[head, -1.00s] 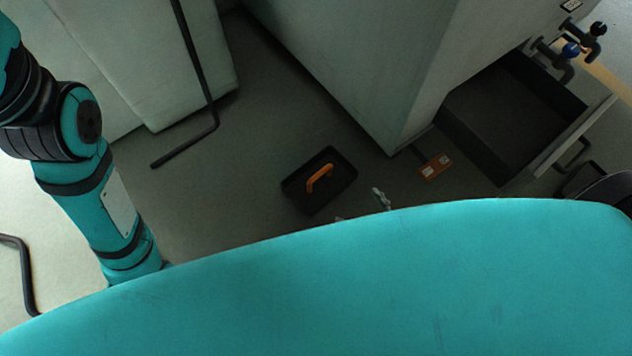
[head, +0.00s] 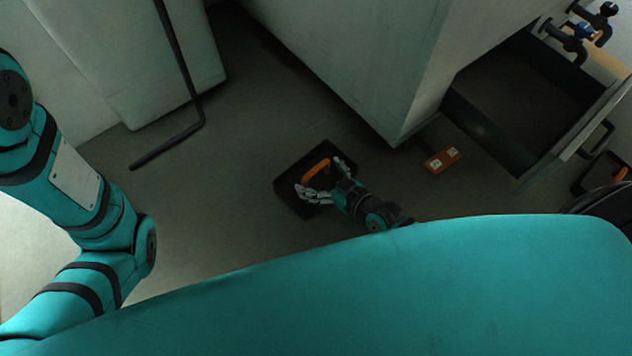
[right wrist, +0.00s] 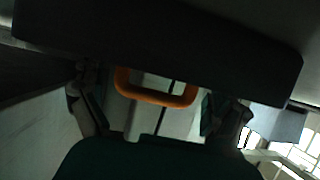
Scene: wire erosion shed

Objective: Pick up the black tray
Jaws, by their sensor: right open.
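My right gripper (head: 322,177) is open over the tray, one finger to each side of the handle. In the right wrist view the dark tray (right wrist: 160,38) fills the top, and the orange handle (right wrist: 155,97) shows between the spread fingers of the right gripper (right wrist: 157,108). I cannot tell whether the fingers touch the handle. My left arm is at the left of the head view; its gripper is not seen.
A pale cabinet (head: 360,60) stands just behind and right of the tray. An orange block (head: 441,160) lies on the floor beside it. An open drawer (head: 520,100) is at the right. A bent dark bar (head: 175,145) is at the left.

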